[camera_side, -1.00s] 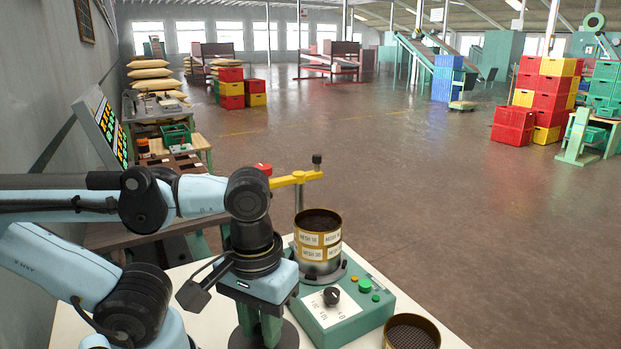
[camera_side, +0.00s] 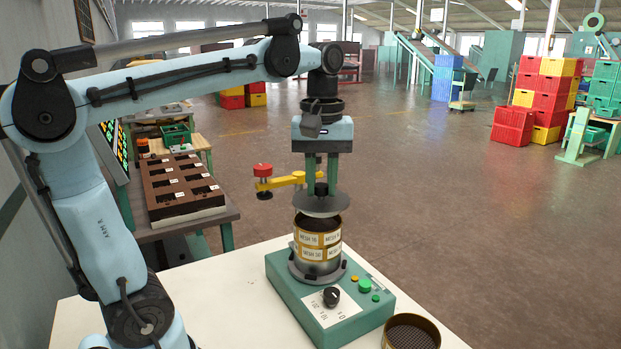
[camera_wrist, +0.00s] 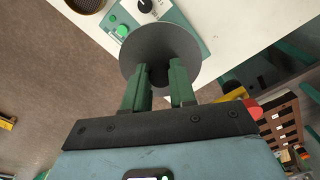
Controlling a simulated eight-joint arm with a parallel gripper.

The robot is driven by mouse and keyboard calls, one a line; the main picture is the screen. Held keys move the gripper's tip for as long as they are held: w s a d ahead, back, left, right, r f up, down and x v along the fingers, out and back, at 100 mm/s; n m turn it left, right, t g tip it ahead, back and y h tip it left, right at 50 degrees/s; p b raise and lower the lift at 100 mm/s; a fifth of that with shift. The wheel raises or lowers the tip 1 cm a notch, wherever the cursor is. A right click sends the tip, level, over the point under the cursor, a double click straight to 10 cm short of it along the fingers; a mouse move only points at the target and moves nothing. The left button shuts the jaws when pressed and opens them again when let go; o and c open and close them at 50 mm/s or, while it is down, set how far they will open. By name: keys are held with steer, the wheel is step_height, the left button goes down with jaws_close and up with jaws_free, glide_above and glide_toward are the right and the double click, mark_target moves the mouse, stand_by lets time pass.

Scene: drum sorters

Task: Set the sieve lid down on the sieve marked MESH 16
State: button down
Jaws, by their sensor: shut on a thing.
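My gripper (camera_side: 321,192) is shut on the dark knob of the grey round sieve lid (camera_side: 321,208), which hangs roughly level. In the wrist view the lid (camera_wrist: 160,45) lies beyond the fingertips (camera_wrist: 159,78) and hides what is under it. In the side view the lid is just above the brass sieve stack (camera_side: 318,240), nearly over its open top, with a small gap at the front. The upper band reads MESH 16 or MESH 10, too small to be sure. The lower band seems to read MESH 30.
A yellow clamp arm (camera_side: 285,181) with a red knob reaches close behind my gripper. Another sieve (camera_side: 411,321) stands at the table's front right. A brown slotted rack (camera_side: 180,187) is at left.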

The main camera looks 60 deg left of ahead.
mark_target(318, 201)
steer(key=w+a+r+n, duration=0.1)
steer(key=w+a, duration=0.1)
steer(key=a, duration=0.3)
steer(key=shift+w+a, duration=0.15)
steer(key=shift+w, duration=0.2)
steer(key=shift+f, duration=2.9)
steer(key=shift+f, duration=1.15)
steer(key=c, duration=0.8)
jaws_free()
steer(key=shift+c, duration=0.2)
step_height(318, 201, up, 12)
